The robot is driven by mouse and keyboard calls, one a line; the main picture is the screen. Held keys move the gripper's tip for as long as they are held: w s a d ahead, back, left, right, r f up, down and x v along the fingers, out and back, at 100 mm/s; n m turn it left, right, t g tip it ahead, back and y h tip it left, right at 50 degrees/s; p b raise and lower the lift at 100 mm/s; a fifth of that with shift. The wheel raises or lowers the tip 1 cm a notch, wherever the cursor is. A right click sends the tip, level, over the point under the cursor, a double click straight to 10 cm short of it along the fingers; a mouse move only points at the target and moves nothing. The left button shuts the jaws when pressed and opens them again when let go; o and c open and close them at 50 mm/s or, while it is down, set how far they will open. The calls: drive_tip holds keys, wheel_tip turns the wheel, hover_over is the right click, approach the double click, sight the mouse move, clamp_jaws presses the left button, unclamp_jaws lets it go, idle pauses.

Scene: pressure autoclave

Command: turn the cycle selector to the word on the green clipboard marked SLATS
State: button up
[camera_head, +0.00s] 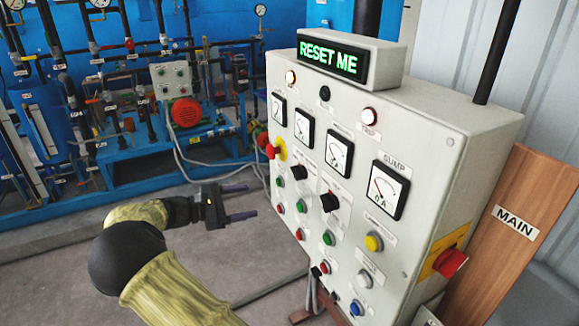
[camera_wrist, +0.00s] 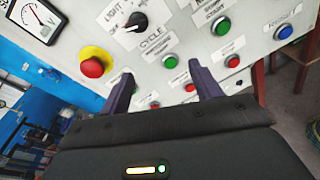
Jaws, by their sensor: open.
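A black knob (camera_wrist: 136,20) shows beyond my fingertips in the wrist view, with the words LIGHT and CYCLE printed close to it. In the head view a black knob (camera_head: 298,172) sits right of the red emergency button, and another black knob (camera_head: 329,201) is further right. The knob's pointer direction is hard to read. My gripper (camera_head: 250,200) is open and empty, left of the panel and apart from it. In the wrist view its two fingers (camera_wrist: 163,73) point toward the panel, below the knob. I see no green clipboard and no SLATS mark.
The grey control panel (camera_head: 440,140) carries gauges, lamps and several coloured buttons. A red emergency button (camera_wrist: 92,67) on yellow sticks out beside the knob. A display (camera_head: 333,59) reads RESET ME. A wooden board marked MAIN (camera_head: 516,222) leans at right. Blue piping equipment stands behind.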

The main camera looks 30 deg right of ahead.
sight(293, 174)
drive_tip(key=shift+n+t+h, duration=0.3)
drive_tip(key=shift+n+h, duration=0.1)
drive_tip(key=shift+h, duration=0.4)
drive_tip(key=a+r, duration=0.1)
drive_tip(key=w, duration=0.1)
drive_tip(key=a+r, duration=0.1)
drive_tip(key=shift+w+a+r, duration=0.25)
drive_tip(key=shift+a+r, duration=0.05)
drive_tip(key=shift+r, duration=0.05)
drive_tip(key=d+p, duration=0.2)
drive_tip(key=d, duration=0.3)
drive_tip(key=d+p, duration=0.2)
drive_tip(key=d, duration=0.4)
drive_tip(key=d+p, duration=0.2)
drive_tip(key=d, duration=0.3)
drive_tip(key=shift+w+d+r+p, duration=0.15)
drive_tip(key=shift+w+d+p, duration=0.1)
drive_tip(key=shift+p, duration=0.1)
drive_tip(key=shift+d, duration=0.45)
drive_tip(key=c, duration=1)
